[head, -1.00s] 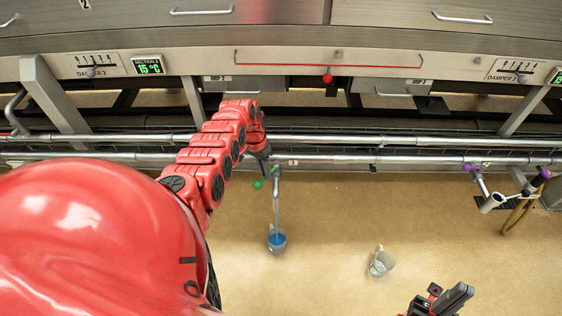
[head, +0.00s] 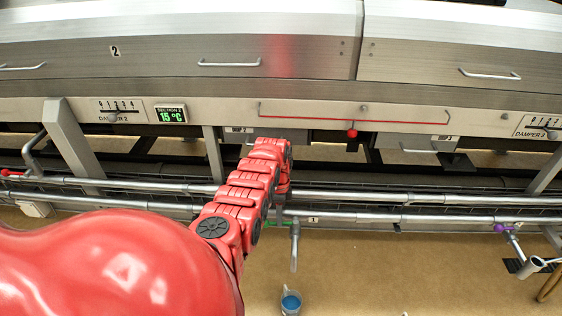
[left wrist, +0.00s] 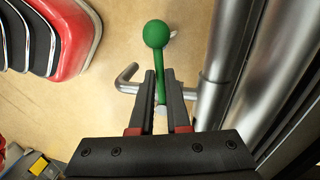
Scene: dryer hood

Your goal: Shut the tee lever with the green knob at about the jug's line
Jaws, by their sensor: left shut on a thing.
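The tee lever is green with a round knob (left wrist: 156,33). In the left wrist view its stem runs down between the two fingers of my left gripper (left wrist: 160,82), which is shut on it. In the head view the green lever (head: 279,223) lies roughly along the front pipe, partly hidden by my left gripper (head: 282,209). The tee's metal spout (head: 295,248) points down from the pipe. The jug (head: 291,302), with blue liquid in it, stands below the spout at the bottom edge. No stream shows between them. My right gripper is out of view.
Two long metal pipes (head: 430,218) run across under the steel hood (head: 440,50). A purple-knobbed tee (head: 502,229) is at the right. A red ball handle (head: 352,133) hangs under the hood. The tan floor right of the jug is bare.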

